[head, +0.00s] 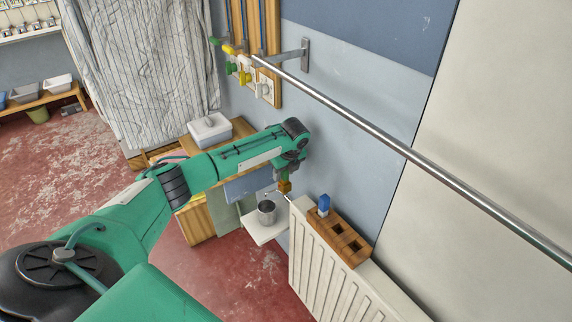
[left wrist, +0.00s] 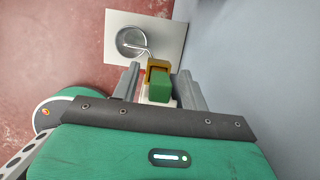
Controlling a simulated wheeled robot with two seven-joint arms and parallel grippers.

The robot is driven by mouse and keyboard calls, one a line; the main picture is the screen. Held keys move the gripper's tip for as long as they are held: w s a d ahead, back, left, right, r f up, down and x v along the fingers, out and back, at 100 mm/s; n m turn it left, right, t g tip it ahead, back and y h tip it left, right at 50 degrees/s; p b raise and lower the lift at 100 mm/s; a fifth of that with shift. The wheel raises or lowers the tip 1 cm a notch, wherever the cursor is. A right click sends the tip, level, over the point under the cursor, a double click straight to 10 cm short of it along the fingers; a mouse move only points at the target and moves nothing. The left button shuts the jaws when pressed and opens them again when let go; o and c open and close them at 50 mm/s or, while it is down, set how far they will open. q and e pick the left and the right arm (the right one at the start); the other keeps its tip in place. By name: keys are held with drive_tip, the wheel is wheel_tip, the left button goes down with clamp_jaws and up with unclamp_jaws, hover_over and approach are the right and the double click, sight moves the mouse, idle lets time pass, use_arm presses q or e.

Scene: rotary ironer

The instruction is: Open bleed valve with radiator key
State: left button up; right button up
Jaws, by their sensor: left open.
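My left gripper (head: 284,178) is at the far end of the white radiator (head: 318,257), partly hidden by its own wrist. In the left wrist view my left gripper (left wrist: 160,74) is open, with one finger on each side of a green block-shaped key handle (left wrist: 159,88). A brass-coloured piece (left wrist: 157,65) adjoins the green handle; it also shows below the gripper in the head view (head: 285,187). A thin bent metal tube (left wrist: 138,47) runs from there toward a metal cup (left wrist: 131,41). The valve's seat is hidden. My right gripper is not in view.
A wooden rack (head: 350,240) on the radiator holds a blue-handled key (head: 324,203) and has empty slots. The metal cup (head: 267,208) stands on a white shelf (head: 265,232). A long metal rail (head: 405,150) crosses in front of the wall at right.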

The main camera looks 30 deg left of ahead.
use_arm(q)
drive_tip(key=shift+a+f, duration=0.1)
drive_tip(key=shift+f, duration=0.15)
clamp_jaws()
drive_tip(key=shift+r, duration=0.1)
